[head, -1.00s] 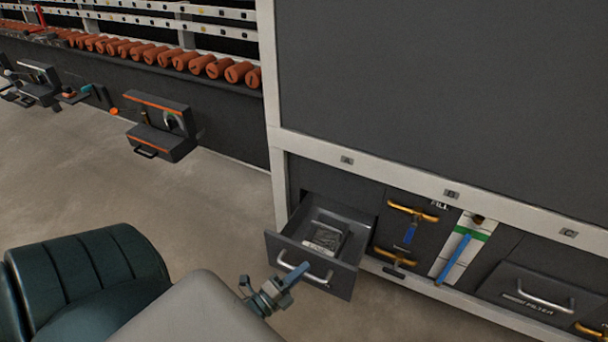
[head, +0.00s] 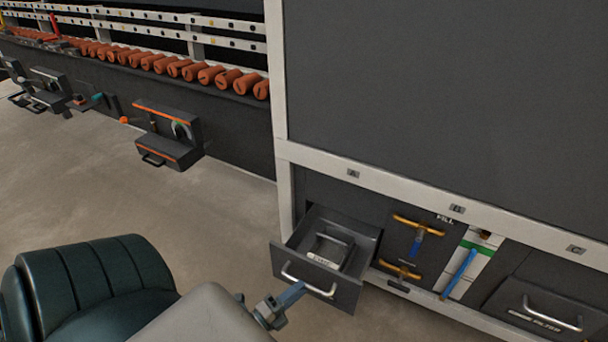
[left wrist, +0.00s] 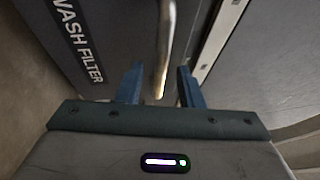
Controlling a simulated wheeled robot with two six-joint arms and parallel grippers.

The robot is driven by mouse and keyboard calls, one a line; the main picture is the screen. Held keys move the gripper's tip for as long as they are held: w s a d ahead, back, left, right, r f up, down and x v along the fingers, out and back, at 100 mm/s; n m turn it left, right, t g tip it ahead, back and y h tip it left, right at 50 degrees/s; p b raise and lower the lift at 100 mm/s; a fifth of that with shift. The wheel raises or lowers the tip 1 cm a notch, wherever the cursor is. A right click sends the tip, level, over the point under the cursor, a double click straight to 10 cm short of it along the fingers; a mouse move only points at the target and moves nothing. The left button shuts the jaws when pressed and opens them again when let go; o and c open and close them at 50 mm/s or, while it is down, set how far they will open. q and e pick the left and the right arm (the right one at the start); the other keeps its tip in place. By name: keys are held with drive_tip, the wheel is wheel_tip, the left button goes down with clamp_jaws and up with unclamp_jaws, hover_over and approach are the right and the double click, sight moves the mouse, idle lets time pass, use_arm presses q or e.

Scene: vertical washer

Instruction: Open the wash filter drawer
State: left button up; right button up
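The wash filter drawer (head: 345,293) stands pulled out at the lower left of the cabinet, with its inside visible from above. Its curved metal handle (head: 322,291) is on the front. The left wrist view shows the "WASH FILTER" lettering (left wrist: 78,40) on the drawer front and the handle (left wrist: 164,50) running down between my fingers. My left gripper (left wrist: 160,84) is open, with its blue fingers apart on either side of the handle's lower end. In the head view my left gripper (head: 292,296) overlaps the handle; contact cannot be told. My right gripper is not in view.
Yellow valve handles (head: 418,224) and a white panel with a blue lever (head: 459,273) are right of the drawer. A second, closed drawer with a handle (head: 552,312) is farther right. A dark wall box (head: 168,135) hangs at the left. Open floor (head: 220,215) lies before the drawer.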

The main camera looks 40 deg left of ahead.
use_arm(q)
drive_tip(key=p+v, duration=0.1)
drive_tip(key=v, duration=0.6)
drive_tip(key=shift+s, duration=0.35)
drive_tip(key=shift+f, duration=0.1)
